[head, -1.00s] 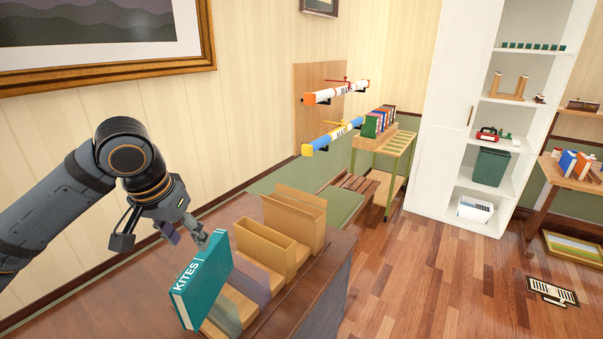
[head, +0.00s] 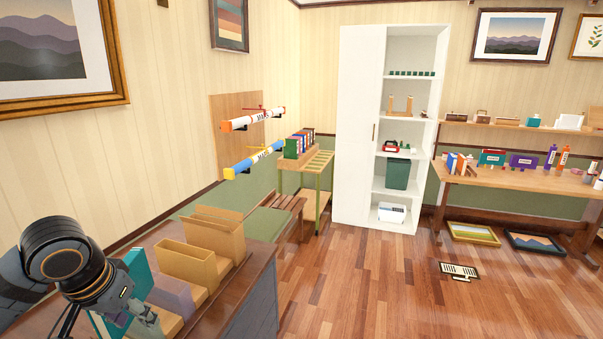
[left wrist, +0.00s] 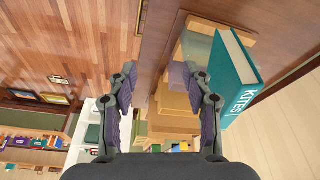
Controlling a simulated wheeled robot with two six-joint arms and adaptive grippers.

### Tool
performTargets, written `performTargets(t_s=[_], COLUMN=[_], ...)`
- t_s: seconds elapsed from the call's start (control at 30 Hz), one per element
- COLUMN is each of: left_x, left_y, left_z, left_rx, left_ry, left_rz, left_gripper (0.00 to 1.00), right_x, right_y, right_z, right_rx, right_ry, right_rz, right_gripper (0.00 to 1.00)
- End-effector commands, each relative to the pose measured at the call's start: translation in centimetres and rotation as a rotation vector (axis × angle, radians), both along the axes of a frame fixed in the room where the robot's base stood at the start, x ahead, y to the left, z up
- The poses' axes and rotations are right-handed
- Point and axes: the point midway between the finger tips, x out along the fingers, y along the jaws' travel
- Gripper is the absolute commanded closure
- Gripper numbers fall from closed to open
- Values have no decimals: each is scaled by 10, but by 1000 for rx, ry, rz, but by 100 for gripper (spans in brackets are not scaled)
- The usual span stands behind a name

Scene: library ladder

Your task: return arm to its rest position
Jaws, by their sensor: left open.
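My left arm comes in at the lower left of the head view, and its gripper (head: 142,318) overlaps the near end of the desk top in the picture. In the left wrist view the two fingers (left wrist: 165,82) are spread apart with nothing gripped. The teal KITES book (left wrist: 240,78) stands to the right of the fingers there, apart from them. In the head view the same book (head: 139,275) is partly hidden behind my gripper and wrist. My right gripper is in neither view.
Tan holders (head: 218,232) stand in a row on the dark desk (head: 262,265), close to my left gripper. A framed picture (head: 60,55) hangs on the left wall. A white cabinet (head: 357,130) stands beyond. The wooden floor (head: 350,290) right of the desk is open.

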Motion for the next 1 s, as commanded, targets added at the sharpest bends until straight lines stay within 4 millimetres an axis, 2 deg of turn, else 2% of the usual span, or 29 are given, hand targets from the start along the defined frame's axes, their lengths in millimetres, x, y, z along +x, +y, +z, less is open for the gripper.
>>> performTargets(t_s=[0.1,0.27,0.4,0.53,0.7,0.87,1.0], left_x=[3,0,-16,-42,-81,-122,-108], left_y=[-18,-46,-71,-87,-92,-86,-78], left_z=[-39,-96,-151,-193,-228,-250,-304], left_rx=[-16,-33,-43,-29,24,94,103], left_ry=[-5,-29,-53,-64,-48,1,19], left_rz=[-55,-118,-149,-141,-99,-51,-51], left_gripper=[50,50,50,50,50,50,50], right_x=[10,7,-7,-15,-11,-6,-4], right_y=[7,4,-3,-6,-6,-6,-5], right_z=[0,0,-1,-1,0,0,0], right_rx=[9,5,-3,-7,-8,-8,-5], right_ry=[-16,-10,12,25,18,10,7], right_rz=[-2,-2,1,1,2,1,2], right_gripper=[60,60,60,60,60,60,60])
